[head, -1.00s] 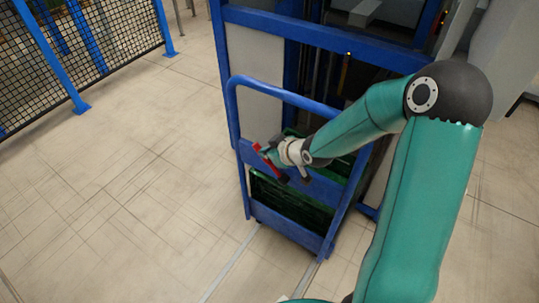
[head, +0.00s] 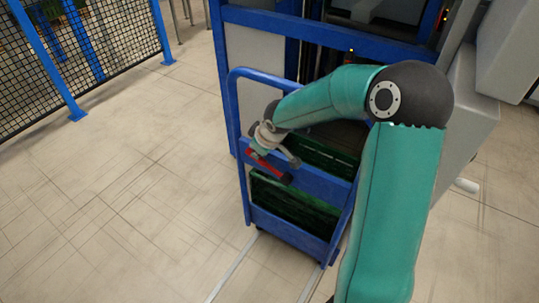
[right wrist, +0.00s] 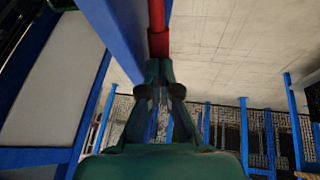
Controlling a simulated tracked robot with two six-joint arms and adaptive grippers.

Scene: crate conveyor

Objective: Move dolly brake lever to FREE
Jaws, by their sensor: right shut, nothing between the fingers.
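The red brake lever (head: 268,166) is on the upper crossbar of the blue dolly (head: 292,232). It slopes down to the right in the head view. My right gripper (head: 261,149) is at the lever's left part, with its fingers shut and nothing between them. In the right wrist view the red lever (right wrist: 158,42) runs straight out beyond the shut fingertips (right wrist: 159,68). They look touching or very close; I cannot tell which. Part of the lever is hidden by the gripper. No FREE marking is legible. My left gripper is not in view.
Green crates (head: 290,201) sit in the dolly behind its blue bars. A blue-framed machine (head: 300,27) stands behind it. A mesh fence (head: 85,50) with blue posts is at the far left. The floor left of the dolly is clear.

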